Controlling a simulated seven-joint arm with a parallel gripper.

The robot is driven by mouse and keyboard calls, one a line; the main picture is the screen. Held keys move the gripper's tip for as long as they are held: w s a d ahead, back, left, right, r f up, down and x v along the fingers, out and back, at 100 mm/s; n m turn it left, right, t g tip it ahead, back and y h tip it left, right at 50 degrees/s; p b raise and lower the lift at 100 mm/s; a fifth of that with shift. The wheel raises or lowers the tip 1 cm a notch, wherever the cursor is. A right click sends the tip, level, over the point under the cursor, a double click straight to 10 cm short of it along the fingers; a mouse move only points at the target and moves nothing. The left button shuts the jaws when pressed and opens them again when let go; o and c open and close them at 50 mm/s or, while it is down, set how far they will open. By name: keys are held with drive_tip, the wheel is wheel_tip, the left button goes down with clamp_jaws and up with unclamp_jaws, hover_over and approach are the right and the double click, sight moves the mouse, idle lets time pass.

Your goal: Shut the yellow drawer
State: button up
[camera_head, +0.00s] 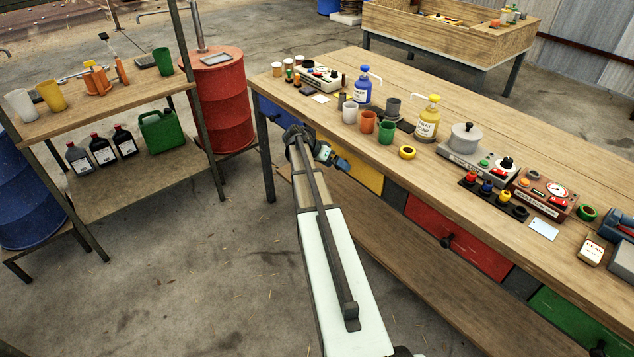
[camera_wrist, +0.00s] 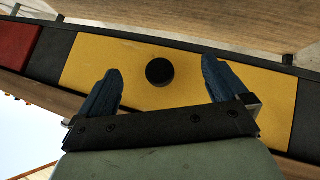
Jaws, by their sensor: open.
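The yellow drawer (camera_head: 368,180) is set under the workbench top, partly hidden behind my gripper in the head view. In the wrist view its yellow front (camera_wrist: 260,92) fills the middle, with a round black knob (camera_wrist: 159,72) on it. The front looks roughly in line with the dark panels beside it; I cannot tell whether a small gap stands open. My gripper (camera_head: 342,163) is at the drawer front. In the wrist view its two blue fingers (camera_wrist: 161,66) are apart, one to each side of the knob in the picture, with nothing between them seen to be gripped.
A blue drawer (camera_head: 283,119) is left of the yellow one; a red drawer (camera_head: 455,236) and a green drawer (camera_head: 572,322) are to the right. The workbench top (camera_head: 310,105) holds cups, pump bottles and devices. A lower shelf (camera_head: 400,260) runs beneath. A red barrel (camera_head: 221,100) stands left.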

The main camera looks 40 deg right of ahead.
drive_tip(key=v, duration=0.6)
drive_tip(key=shift+a+r, duration=0.2)
drive_tip(key=shift+r, duration=0.05)
idle(0.3)
idle(0.5)
drive_tip(key=s+a+f+n+t+y, duration=0.1)
drive_tip(key=s+a+f+n+y, duration=0.4)
drive_tip(key=a+f, duration=0.75)
drive_tip(key=s+a+f+n+t+y, duration=0.2)
drive_tip(key=s+a+f+n, duration=0.6)
drive_tip(key=a+f, duration=0.4)
drive_tip(key=s+a+f+n+g, duration=0.1)
drive_tip(key=s+a+f+g, duration=0.1)
drive_tip(key=s+a+f, duration=0.2)
drive_tip(key=s+a+f+n+g, duration=0.1)
drive_tip(key=s+a+f, duration=0.4)
drive_tip(key=s+a, duration=0.5)
drive_tip(key=s+a+f+n+g+y, duration=0.1)
drive_tip(key=s+a+f+g, duration=0.2)
drive_tip(key=s, duration=1.2)
drive_tip(key=a+f, duration=0.2)
drive_tip(key=a, duration=0.2)
drive_tip(key=shift+s+a, duration=0.2)
